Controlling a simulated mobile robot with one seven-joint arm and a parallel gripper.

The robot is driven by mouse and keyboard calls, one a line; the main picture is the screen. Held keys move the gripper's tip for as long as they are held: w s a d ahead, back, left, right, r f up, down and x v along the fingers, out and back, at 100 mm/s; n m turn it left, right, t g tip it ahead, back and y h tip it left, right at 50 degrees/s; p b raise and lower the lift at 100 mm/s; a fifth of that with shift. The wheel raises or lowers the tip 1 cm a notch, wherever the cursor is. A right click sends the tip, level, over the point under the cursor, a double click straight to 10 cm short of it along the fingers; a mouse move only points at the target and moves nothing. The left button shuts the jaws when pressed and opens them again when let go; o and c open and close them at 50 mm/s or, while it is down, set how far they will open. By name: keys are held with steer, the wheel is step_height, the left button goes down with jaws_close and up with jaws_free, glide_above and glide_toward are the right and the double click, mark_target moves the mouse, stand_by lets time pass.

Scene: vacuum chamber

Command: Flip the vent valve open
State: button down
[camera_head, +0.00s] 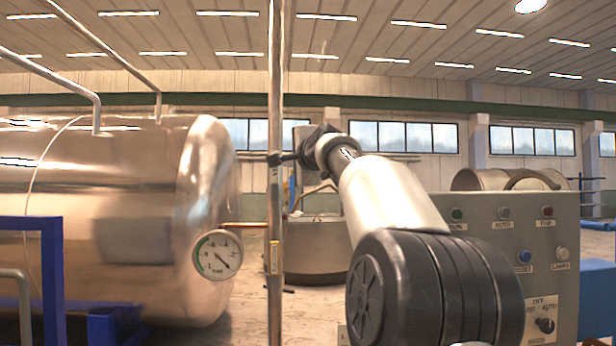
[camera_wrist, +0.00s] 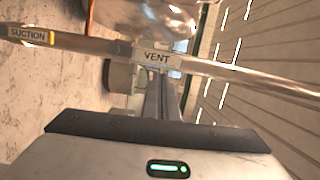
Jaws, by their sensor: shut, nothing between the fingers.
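A vertical metal pipe (camera_head: 276,90) stands in front of the tank in the head view. In the wrist view the pipe (camera_wrist: 240,75) runs across the picture and carries a VENT label (camera_wrist: 157,57). My gripper (camera_head: 284,158) reaches in from the right to the pipe in the head view. In the wrist view its dark fingers (camera_wrist: 160,90) are together and empty, with their tips right by the VENT label. I cannot tell whether they touch the pipe. The vent valve's lever cannot be made out; my fingers and wrist may hide it.
A yellow SUCTION label (camera_wrist: 31,35) is further along the pipe. A shiny tank (camera_head: 110,220) with a round gauge (camera_head: 218,254) is at the left. A grey control panel (camera_head: 530,215) with buttons and a knob is at the right. Blue frame parts (camera_head: 45,270) stand at the lower left.

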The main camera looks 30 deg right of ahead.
steer(key=b+v, duration=0.5)
steer(key=v, duration=0.7)
steer(key=shift+s, duration=0.45)
steer(key=shift+d+f, duration=0.1)
steer(key=shift+d, duration=0.05)
